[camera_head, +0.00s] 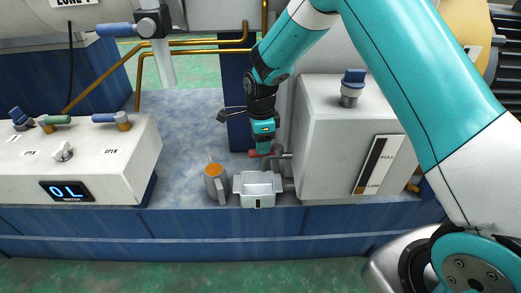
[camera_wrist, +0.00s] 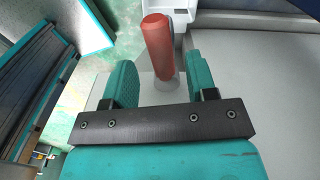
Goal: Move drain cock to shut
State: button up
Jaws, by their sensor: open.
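The drain cock shows as a small red handle (camera_head: 254,153) on grey piping at the left side of the white tank, above a small white basin (camera_head: 257,201). In the wrist view the red handle (camera_wrist: 158,45) is long and rounded. My gripper (camera_head: 264,148) points down right at the handle. In the wrist view my gripper (camera_wrist: 160,80) is open, with one teal finger on each side of the handle's line. The handle appears between and beyond the fingers, with no clear contact. The cock's valve body is mostly hidden by my gripper in the head view.
The white tank (camera_head: 325,150) with a FULL/LOW gauge is close on the right. A control box (camera_head: 85,165) with blue and green valve handles stands at left.

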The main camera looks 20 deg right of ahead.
jog(key=shift+f, duration=1.55)
jog(key=shift+c, duration=0.2)
grip_shut()
